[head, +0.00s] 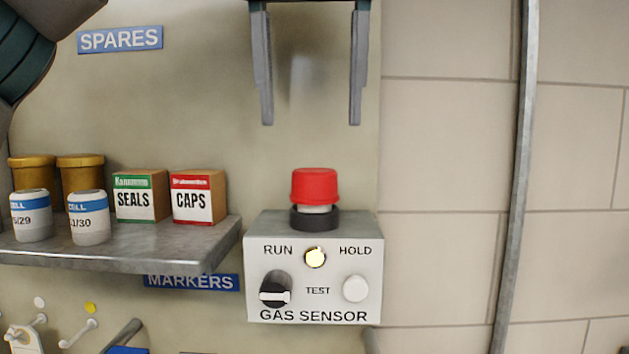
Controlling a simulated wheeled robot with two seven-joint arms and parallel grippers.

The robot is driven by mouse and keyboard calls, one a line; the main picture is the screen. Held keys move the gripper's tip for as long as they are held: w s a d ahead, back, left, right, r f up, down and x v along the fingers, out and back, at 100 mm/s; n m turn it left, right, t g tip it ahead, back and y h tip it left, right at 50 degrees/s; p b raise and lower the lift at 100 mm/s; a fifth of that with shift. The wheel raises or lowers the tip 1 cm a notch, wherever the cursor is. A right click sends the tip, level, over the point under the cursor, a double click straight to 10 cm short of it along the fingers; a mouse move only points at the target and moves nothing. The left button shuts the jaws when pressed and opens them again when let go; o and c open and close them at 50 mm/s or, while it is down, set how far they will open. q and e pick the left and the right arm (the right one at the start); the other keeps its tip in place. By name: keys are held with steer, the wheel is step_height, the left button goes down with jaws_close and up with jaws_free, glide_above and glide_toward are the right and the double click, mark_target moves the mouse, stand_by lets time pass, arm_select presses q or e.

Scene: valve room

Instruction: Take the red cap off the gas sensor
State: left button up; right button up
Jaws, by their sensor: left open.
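The gas sensor (313,275) is a pale grey box on the wall, right of the shelf. Its front carries RUN, HOLD and TEST labels, a lit yellow lamp (315,257), a black knob (275,289) and a white button (355,289). The red cap (314,186) sits upright on top of the box, above a black collar (314,218), with a light band between them. My left gripper (311,117) is open and empty, its two fingers pointing down above the cap, one to each side in the picture, apart from it. My right gripper is not in view.
A grey shelf (130,252) left of the sensor holds a SEALS box (140,195), a CAPS box (198,197), white cells (88,218) and amber-lidded jars (80,170). A vertical metal pipe (518,180) runs at right. The wall between sensor and pipe is clear.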

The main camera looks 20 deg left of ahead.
mark_target(315, 170)
arm_select(q)
steer(key=shift+x, duration=1.4)
steer(key=shift+w+r, duration=0.1)
steer(key=shift+x, duration=2.55)
steer(key=shift+d, duration=0.1)
steer(key=c, duration=1.1)
